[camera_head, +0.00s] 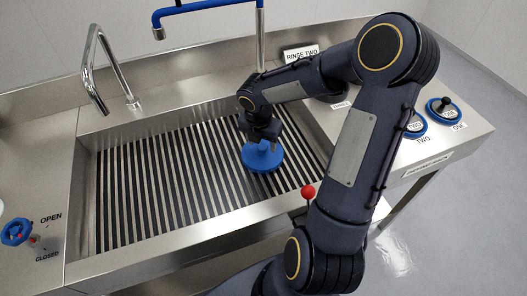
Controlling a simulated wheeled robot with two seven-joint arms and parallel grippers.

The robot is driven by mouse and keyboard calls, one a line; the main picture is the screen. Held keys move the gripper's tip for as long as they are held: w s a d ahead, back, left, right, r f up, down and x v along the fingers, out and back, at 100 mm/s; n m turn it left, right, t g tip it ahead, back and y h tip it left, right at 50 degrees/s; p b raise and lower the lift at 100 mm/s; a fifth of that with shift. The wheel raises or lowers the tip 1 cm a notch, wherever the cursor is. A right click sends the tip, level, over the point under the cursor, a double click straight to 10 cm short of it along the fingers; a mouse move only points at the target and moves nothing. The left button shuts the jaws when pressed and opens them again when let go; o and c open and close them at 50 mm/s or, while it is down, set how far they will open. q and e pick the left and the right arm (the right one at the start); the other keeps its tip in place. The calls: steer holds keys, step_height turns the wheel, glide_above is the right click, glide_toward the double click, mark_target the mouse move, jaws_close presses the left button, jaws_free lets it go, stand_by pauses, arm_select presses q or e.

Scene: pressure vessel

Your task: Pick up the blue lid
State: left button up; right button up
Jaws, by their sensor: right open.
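The blue lid (262,158) is a round blue disc with a raised middle, lying on the striped grate of the sink. My right gripper (264,146) points down right over the lid, with its fingers at the lid's raised middle. The gripper is open. I cannot tell whether the fingers touch the lid. Part of the lid's far side is hidden behind the gripper. My left gripper is not in view.
The steel sink (85,200) has raised walls around the grate. A chrome faucet (105,75) and a blue pipe (259,30) stand at the back. A blue valve (17,231) is at left; a red ball knob (308,191) is at the front. Blue-rimmed knobs (443,110) sit at right.

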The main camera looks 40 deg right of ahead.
steer(key=shift+w+d+f, duration=0.1)
steer(key=shift+f, duration=0.65)
steer(key=c, duration=1.1)
steer(key=shift+r, duration=0.1)
